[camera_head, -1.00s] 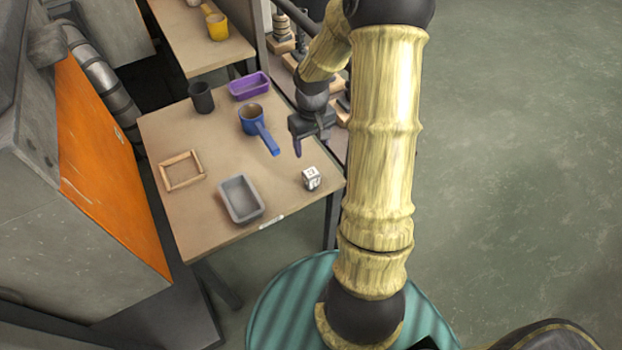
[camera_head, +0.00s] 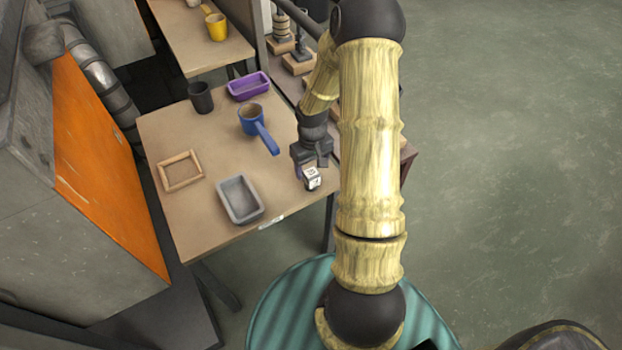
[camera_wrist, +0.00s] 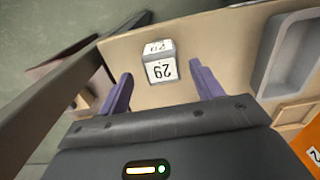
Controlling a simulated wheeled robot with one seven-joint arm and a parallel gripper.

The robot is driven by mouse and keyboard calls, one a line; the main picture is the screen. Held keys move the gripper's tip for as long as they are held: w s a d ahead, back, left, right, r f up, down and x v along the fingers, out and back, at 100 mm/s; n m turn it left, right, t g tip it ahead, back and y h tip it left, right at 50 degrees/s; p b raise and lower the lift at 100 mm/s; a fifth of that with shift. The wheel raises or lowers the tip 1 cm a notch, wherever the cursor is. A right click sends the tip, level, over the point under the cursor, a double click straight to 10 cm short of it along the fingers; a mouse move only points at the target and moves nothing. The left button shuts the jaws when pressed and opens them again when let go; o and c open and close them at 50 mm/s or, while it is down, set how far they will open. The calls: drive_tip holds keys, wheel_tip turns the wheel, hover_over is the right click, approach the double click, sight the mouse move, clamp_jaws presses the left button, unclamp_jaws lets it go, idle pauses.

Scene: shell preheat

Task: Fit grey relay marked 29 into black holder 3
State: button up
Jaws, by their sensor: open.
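The grey relay marked 29 (camera_head: 311,178) sits near the right front corner of the brown table. It also shows in the wrist view (camera_wrist: 159,65), with white labels reading 29 on two faces. My gripper (camera_head: 311,171) is just above and behind the relay. In the wrist view its two purple fingers (camera_wrist: 163,85) are apart, and the relay lies ahead of the tips, roughly centred between them. I cannot tell if the fingers touch it. Black holder 3 cannot be made out in these frames.
An orange-fronted cabinet (camera_head: 105,165) rises at left. The table's middle is clear.

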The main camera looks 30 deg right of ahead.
sight(311, 172)
wheel_tip(311, 172, down, 5)
drive_tip(key=shift+a, duration=0.15)
idle(0.5)
drive_tip(key=c, duration=1.2)
wheel_tip(311, 172, up, 10)
drive_tip(key=shift+r+p, duration=0.1)
drive_tip(key=shift+p, duration=0.3)
